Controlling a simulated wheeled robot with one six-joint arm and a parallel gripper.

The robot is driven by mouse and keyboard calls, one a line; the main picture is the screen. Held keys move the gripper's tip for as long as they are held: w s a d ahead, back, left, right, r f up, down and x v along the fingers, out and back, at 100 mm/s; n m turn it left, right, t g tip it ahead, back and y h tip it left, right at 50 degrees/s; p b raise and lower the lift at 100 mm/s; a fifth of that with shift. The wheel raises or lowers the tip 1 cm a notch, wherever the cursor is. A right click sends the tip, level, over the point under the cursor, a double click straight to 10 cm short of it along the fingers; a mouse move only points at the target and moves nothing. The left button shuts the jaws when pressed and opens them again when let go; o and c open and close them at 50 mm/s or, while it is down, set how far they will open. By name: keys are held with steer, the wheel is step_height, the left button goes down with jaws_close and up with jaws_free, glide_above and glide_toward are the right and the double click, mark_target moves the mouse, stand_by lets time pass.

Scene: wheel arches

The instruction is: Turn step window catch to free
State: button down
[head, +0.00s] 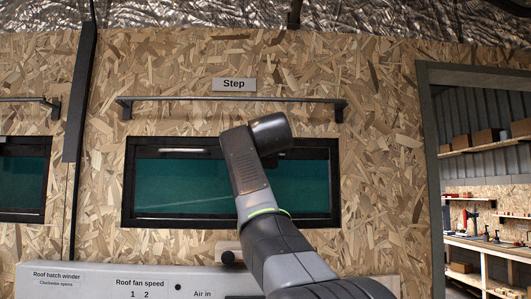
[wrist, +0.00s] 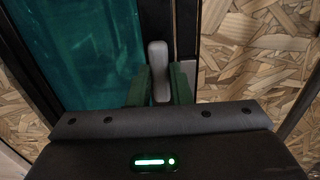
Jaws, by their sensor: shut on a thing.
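The step window (head: 185,188) is a dark-framed window with a teal pane, below the sign "Step" (head: 234,84). My arm crosses its right half in the head view and hides the catch and my gripper there. In the wrist view the catch (wrist: 158,58) is a light grey rounded lever beside the dark window frame, with the teal pane (wrist: 85,55) to its left. My gripper (wrist: 160,84) has its two green fingers on either side of the lever, shut on it. The lever's lower part is partly hidden between the fingers.
A narrow dark shelf rail (head: 230,101) runs above the window. A pale panel (head: 110,280) with fan and hatch labels lies below. Another window (head: 22,178) is at the left. A doorway at the right opens onto shelves and a workbench (head: 490,245).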

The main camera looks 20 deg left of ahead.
stand_by(0.4)
steer(key=c, duration=1.3)
jaws_free()
steer(key=b+v, duration=0.4)
steer(key=v, duration=1)
steer(key=shift+b, duration=0.4)
steer(key=shift+w, duration=0.1)
steer(key=p+x, duration=0.4)
steer(key=x, duration=1)
steer(key=shift+p, duration=0.4)
